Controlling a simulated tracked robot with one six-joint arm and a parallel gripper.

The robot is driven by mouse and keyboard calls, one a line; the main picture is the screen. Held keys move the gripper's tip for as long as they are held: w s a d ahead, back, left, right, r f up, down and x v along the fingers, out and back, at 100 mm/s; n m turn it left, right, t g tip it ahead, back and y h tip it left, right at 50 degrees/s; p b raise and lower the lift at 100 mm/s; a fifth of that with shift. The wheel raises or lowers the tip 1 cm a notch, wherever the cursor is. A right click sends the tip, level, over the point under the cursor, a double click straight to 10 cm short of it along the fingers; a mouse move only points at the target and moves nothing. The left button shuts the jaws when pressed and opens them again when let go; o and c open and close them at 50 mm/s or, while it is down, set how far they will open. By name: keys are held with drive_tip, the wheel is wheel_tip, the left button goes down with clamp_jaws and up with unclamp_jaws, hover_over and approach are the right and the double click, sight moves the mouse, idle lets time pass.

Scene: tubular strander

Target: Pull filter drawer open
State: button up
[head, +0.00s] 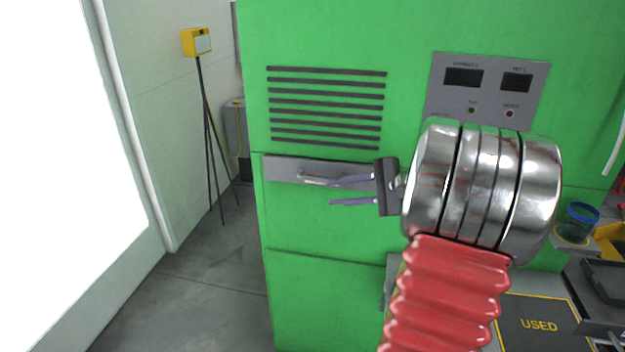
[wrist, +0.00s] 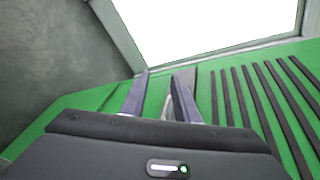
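The filter drawer has a grey front strip (head: 281,170) set in the green cabinet below the dark vent slots. It looks flush with the cabinet. A silver bar handle (head: 312,179) is on the strip, its right part covered by my upper finger. My gripper (head: 331,192) is in front of the handle, with two purple-grey fingers apart, one above the other in the head view. In the wrist view, my gripper (wrist: 160,75) also shows spread fingers, with a narrow view of the strip and handle between them. I cannot tell whether the fingers touch the handle.
The green cabinet (head: 310,225) fills the middle. A grey display panel (head: 486,90) is on its upper right. A yellow box on a tripod (head: 197,42) stands left. A bench with a black mat marked USED (head: 540,325) is lower right. The floor at left is clear.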

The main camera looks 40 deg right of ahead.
sight(322, 178)
drive_tip(key=s+d+m+t+h, duration=0.1)
drive_tip(key=s+d+m+t, duration=0.1)
drive_tip(key=d, duration=0.5)
drive_tip(key=shift+s+d+t, duration=0.25)
drive_tip(key=shift+d+t, duration=0.05)
drive_tip(key=shift+d, duration=0.1)
drive_tip(key=x, duration=1.4)
drive_tip(key=shift+c, duration=0.5)
clamp_jaws()
drive_tip(key=shift+s+f, duration=0.1)
